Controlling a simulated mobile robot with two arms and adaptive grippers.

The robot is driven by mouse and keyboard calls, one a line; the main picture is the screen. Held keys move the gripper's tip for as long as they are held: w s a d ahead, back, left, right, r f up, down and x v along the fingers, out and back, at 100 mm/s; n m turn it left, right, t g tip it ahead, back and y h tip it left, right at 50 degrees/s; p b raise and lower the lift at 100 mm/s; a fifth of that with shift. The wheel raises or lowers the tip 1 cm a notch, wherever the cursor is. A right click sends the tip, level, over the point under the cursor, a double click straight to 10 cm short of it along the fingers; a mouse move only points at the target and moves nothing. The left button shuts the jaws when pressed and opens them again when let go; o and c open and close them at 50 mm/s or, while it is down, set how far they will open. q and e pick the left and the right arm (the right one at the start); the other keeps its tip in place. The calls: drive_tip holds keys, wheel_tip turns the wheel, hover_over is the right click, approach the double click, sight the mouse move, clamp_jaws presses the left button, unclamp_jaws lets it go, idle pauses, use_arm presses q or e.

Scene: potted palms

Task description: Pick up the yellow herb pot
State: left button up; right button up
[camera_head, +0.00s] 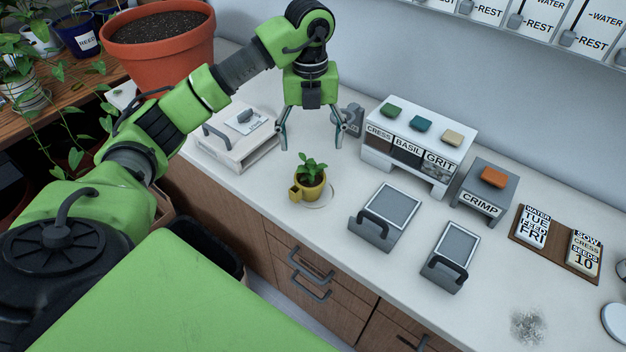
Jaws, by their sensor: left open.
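The yellow herb pot (311,189) stands upright on the white counter, with a small green plant in it and a small yellow tab or handle on its left side. It sits on or beside a pale round mark or saucer (326,199). My left gripper (311,145) points downward above and behind the pot. Its two fingers are spread apart, with nothing between them, and it does not touch the pot. My right gripper is not in view.
A white box (236,142) stands left of the pot. A labelled dispenser (419,143) and a grey CRIMP box (484,192) stand right. Two handled grey pads (386,214) (452,256) lie in front of them. A large terracotta pot (160,42) is behind my arm.

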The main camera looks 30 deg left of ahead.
use_arm(q)
drive_tip(key=p, duration=0.1)
hover_over(310, 177)
wheel_tip(310, 177, down, 8)
drive_tip(key=shift+s+r, duration=0.1)
wheel_tip(310, 177, down, 5)
drive_tip(key=shift+r+p, duration=0.1)
drive_tip(key=shift+p, duration=0.85)
drive_tip(key=shift+f, duration=0.4)
drive_tip(key=c, duration=1.3)
